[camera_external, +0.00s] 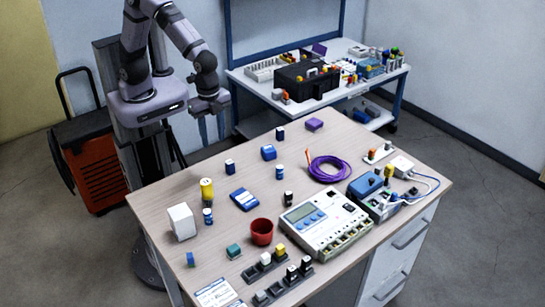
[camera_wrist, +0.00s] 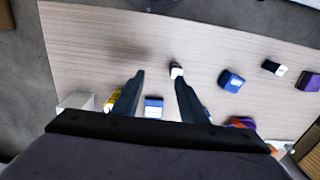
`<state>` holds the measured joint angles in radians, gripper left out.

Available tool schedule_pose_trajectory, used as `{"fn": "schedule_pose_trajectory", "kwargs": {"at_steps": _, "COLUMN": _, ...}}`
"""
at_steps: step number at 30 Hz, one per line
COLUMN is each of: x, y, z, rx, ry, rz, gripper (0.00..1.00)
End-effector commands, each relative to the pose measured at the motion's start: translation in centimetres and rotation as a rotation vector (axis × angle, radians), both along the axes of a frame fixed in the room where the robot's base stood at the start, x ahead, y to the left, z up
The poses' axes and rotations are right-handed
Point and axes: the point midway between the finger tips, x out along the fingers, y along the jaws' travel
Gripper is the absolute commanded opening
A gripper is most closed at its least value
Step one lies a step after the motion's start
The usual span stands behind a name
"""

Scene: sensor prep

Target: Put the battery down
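My gripper (camera_external: 214,103) is above the far left edge of the table. In the wrist view its two dark fingers (camera_wrist: 159,79) are apart, with no held object visible between them. Several small dark or blue cylinders with white bands or ends could be batteries; I cannot tell which one is meant. One cylinder (camera_external: 230,166) stands nearest the gripper and shows just beyond the right fingertip in the wrist view (camera_wrist: 177,70). Others stand at the back (camera_external: 280,134), mid-table (camera_external: 279,172), by the red cup (camera_external: 288,198) and near the yellow cylinder (camera_external: 208,215).
The wooden table (camera_external: 175,190) also bears a blue block (camera_external: 268,152), a blue flat case (camera_external: 244,199), a white box (camera_external: 182,222), a red cup (camera_external: 262,232), a purple cable coil (camera_external: 328,169), a large meter (camera_external: 325,223) and a dark slotted rack (camera_external: 262,272). The left rear strip is bare.

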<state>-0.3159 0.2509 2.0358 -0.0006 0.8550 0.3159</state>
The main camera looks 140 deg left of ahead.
Motion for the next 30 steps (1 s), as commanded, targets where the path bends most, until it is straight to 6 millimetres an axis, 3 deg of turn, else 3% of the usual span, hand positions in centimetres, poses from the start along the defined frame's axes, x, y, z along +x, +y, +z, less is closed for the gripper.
{"fn": "schedule_pose_trajectory", "kwargs": {"at_steps": 1, "x": -1.2, "y": -1.9, "z": 0.2, "rx": 0.0, "ry": -0.002, "rz": -0.009, "gripper": 0.39}}
{"fn": "schedule_pose_trajectory", "kwargs": {"at_steps": 6, "x": -5.9, "y": -7.1, "z": -0.1, "rx": 0.0, "ry": -0.002, "rz": -0.01, "gripper": 0.39}}
{"fn": "schedule_pose_trajectory", "kwargs": {"at_steps": 12, "x": -10.6, "y": -10.4, "z": -0.9, "rx": 0.0, "ry": -0.002, "rz": -0.004, "gripper": 0.39}}
{"fn": "schedule_pose_trajectory", "kwargs": {"at_steps": 17, "x": -12.1, "y": -11.2, "z": -1.2, "rx": -0.001, "ry": -0.002, "rz": 0.0, "gripper": 0.39}}
{"fn": "schedule_pose_trajectory", "kwargs": {"at_steps": 18, "x": -12.2, "y": -11.2, "z": -1.3, "rx": -0.001, "ry": -0.001, "rz": 0.0, "gripper": 0.42}}
{"fn": "schedule_pose_trajectory", "kwargs": {"at_steps": 30, "x": -12.1, "y": -11.1, "z": -1.3, "rx": 0.0, "ry": -0.001, "rz": 0.001, "gripper": 0.42}}
